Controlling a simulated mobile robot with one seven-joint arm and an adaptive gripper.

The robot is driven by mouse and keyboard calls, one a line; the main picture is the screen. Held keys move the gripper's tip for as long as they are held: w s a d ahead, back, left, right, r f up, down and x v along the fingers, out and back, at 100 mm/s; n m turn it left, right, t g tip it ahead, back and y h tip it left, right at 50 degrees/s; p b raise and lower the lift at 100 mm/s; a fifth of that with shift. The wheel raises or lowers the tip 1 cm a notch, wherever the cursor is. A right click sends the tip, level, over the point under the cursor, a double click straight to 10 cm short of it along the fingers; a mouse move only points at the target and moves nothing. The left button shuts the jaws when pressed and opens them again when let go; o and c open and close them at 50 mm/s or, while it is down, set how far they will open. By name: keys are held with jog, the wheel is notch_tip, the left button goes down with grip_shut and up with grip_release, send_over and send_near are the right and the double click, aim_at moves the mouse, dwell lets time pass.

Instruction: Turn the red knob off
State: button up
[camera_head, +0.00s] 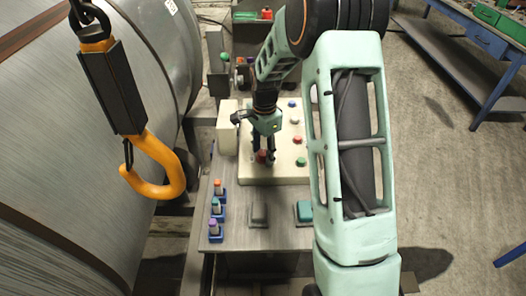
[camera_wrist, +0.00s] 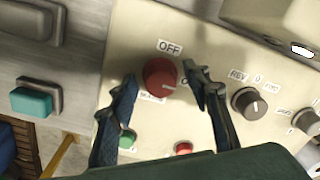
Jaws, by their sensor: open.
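The red knob (camera_wrist: 160,77) is on a cream control panel (camera_wrist: 140,30), with an "OFF" label (camera_wrist: 170,47) beside it. Its white mark points away from that label, to the lower right in the wrist view. Another label by the knob is partly hidden by a finger. My gripper (camera_wrist: 161,74) is open, with one finger on each side of the knob and a visible gap to each. In the head view my gripper (camera_head: 264,146) is over the red knob (camera_head: 262,157), pointing down at the panel. I cannot tell whether the fingertips touch the panel.
Grey knobs (camera_wrist: 249,103) sit right of my gripper in the wrist view. A green button (camera_wrist: 127,139) and a red button (camera_wrist: 183,149) are close to the fingers. An orange hook (camera_head: 158,170) hangs at left in the head view, before a large metal cylinder (camera_head: 60,160).

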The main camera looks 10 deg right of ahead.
jog(key=c, duration=1.2)
jog(key=shift+o, duration=0.2)
jog(key=shift+n, duration=0.4)
jog(key=n+b, duration=0.1)
jog(key=n, duration=0.2)
jog(key=shift+n+b, duration=0.3)
jog(key=n+b, duration=0.1)
jog(key=n, duration=0.3)
jog(key=shift+d+n, duration=0.1)
jog(key=shift+n, duration=0.2)
jog(key=n, duration=0.4)
jog(key=shift+n, duration=0.3)
jog(key=shift+w+n+g, duration=0.1)
jog(key=shift+n+g, duration=0.2)
jog(key=shift+n, duration=1.9)
